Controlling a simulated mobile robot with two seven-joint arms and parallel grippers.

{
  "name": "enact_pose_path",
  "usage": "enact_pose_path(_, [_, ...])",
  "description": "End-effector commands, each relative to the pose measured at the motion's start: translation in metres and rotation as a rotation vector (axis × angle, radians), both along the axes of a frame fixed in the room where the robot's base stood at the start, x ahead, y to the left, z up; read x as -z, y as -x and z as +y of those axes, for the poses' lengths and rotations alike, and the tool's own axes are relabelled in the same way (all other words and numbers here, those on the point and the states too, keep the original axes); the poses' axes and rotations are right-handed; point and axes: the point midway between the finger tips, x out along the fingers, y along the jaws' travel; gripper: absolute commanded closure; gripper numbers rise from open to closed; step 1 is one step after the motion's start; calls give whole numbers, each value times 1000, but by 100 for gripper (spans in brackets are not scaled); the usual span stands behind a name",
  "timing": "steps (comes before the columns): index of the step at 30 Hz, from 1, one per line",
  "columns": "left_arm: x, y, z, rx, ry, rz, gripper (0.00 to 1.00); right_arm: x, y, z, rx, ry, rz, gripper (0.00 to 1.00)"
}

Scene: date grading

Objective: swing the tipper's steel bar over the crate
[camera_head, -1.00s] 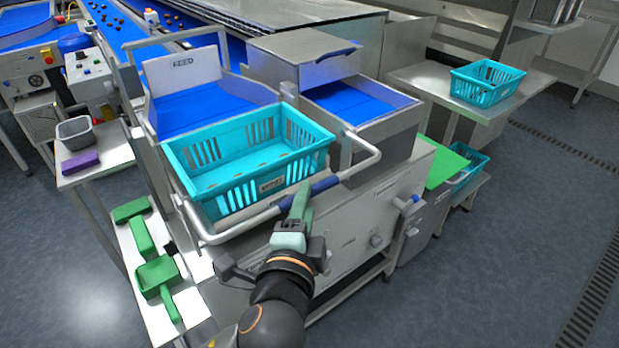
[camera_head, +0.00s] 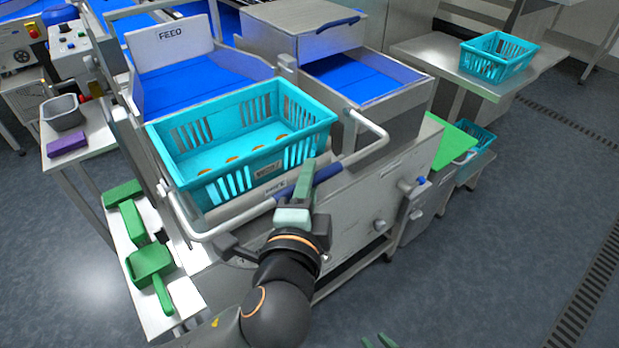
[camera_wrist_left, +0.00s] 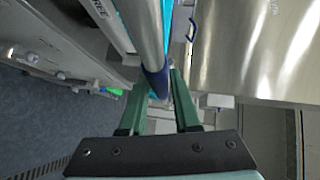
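The tipper's steel bar (camera_head: 372,156) runs along the near side of the turquoise crate (camera_head: 176,163), low in front of it and not over it. My left gripper (camera_head: 306,178) is at the bar's blue sleeve (camera_head: 328,171). In the left wrist view its two green fingers (camera_wrist_left: 158,95) lie on either side of the sleeve (camera_wrist_left: 156,82). Whether they press on it cannot be told. The crate stands upright on the tipper, with several brown dates showing inside. Two green fingertips of my right gripper (camera_head: 378,341) show apart at the bottom edge.
The blue feed chute (camera_head: 190,88) with its FEED plate (camera_head: 171,40) lies behind the crate. Green scoops (camera_head: 150,265) lie on a side shelf at left. Another turquoise crate (camera_head: 498,60) stands on a steel table at right. The floor at right is clear.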

Motion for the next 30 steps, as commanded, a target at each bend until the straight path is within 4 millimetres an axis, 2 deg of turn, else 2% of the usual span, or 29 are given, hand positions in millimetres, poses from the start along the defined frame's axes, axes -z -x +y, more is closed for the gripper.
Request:
enact_pose_path(1, [0,0,0,0,0,0,77,0,0,0,0,0,1,65])
enact_pose_path(7, [0,0,0,0,0,0,99,1,1,0,0,2,1,65])
enact_pose_path(8, [0,0,0,0,0,0,100,1,0,0,0,2,1,65])
enact_pose_path(30, [1,0,0,-1,-1,1,100,2,1,-2,3,3,2,65])
